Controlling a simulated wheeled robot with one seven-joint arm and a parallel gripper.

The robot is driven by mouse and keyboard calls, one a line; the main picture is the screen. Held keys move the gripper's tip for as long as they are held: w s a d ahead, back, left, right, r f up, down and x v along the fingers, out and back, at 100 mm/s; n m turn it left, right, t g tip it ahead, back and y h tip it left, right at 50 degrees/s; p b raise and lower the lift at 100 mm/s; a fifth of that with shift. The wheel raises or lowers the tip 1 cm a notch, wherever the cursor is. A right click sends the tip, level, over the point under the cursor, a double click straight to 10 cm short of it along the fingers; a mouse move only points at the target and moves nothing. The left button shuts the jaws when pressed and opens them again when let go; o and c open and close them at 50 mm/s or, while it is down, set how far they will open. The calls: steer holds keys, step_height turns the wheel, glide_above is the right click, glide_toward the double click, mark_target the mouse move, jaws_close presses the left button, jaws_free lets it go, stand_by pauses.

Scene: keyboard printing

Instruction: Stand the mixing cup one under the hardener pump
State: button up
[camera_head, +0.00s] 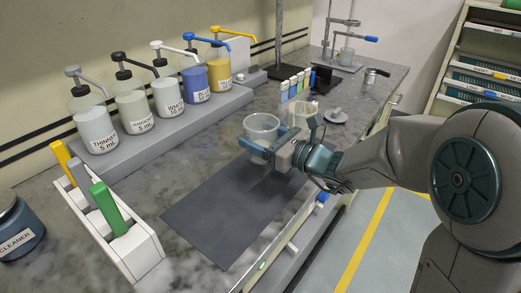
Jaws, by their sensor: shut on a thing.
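My gripper (272,148) is shut on a clear mixing cup (262,125) and holds it upright above the far part of the dark mat. The hardener pump (133,101) is the second bottle from the left in the row at the back, with a dark pump head and a cream-coloured content. The cup is apart from it, well to the right and nearer the front. A second clear cup (299,114) stands behind my gripper, partly hidden by it.
The thinner (93,122), white (167,96), blue (195,84) and yellow (219,73) pumps share a grey ledge (156,133). A white rack (137,257) with coloured handles stands front left, beside a cleaner jar (18,230). The dark mat (225,216) is bare.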

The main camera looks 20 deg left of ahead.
mark_target(249, 120)
step_height(249, 120, up, 3)
steer(key=shift+r, duration=0.1)
steer(key=shift+a, duration=0.25)
steer(key=w+a+r+n+g+y+b, duration=0.1)
steer(key=w+a+n+g, duration=0.25)
steer(key=a+g, duration=0.6)
steer(key=shift+s+a+f+n+t+b, duration=0.15)
steer(key=shift+s+a+f+t+b, duration=0.45)
steer(key=shift+a+f, duration=1.5)
steer(key=shift+s+a+f+n+t+p, duration=0.25)
steer(key=shift+s+a+f, duration=0.6)
steer(key=shift+a+f, duration=1.2)
steer(key=shift+s+a+f+n+t+b, duration=0.1)
steer(key=shift+s+a+f+t+b, duration=0.85)
steer(key=shift+a, duration=1.95)
steer(key=shift+w+f+g+p, duration=0.2)
steer(key=shift+f+g+p, duration=0.1)
steer(key=shift+g+p, duration=0.15)
steer(key=shift+f, duration=0.2)
steer(key=o, duration=1.1)
